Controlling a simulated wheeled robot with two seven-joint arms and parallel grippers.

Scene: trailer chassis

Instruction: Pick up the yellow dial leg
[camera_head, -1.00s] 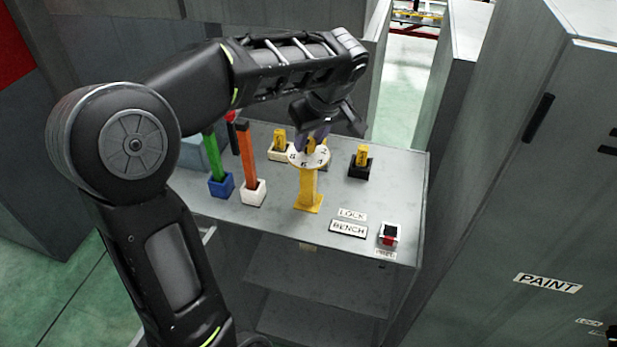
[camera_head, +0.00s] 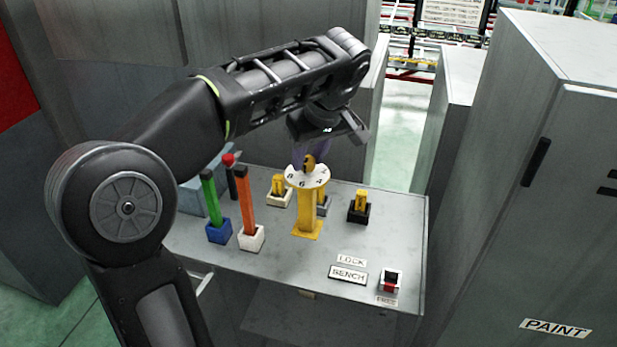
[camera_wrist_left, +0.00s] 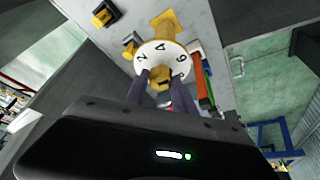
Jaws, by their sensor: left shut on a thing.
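The yellow dial leg (camera_head: 308,212) stands upright, with a white numbered disc on top and a flat yellow foot at the bottom. My left gripper (camera_head: 310,163) comes down from above and is shut on the yellow knob over the disc. The leg's foot looks raised a little off the bench top (camera_head: 381,246). In the left wrist view the dial leg (camera_wrist_left: 164,55) lies beyond the fingers, and the gripper (camera_wrist_left: 160,80) has one finger on each side of the knob. My right gripper is out of view.
Green (camera_head: 211,196) and orange (camera_head: 245,205) sticks stand in blocks to the left. Yellow pieces in a white block (camera_head: 279,198) and a black block (camera_head: 358,213) stand nearby. A small red-and-black switch (camera_head: 390,283) is at front right.

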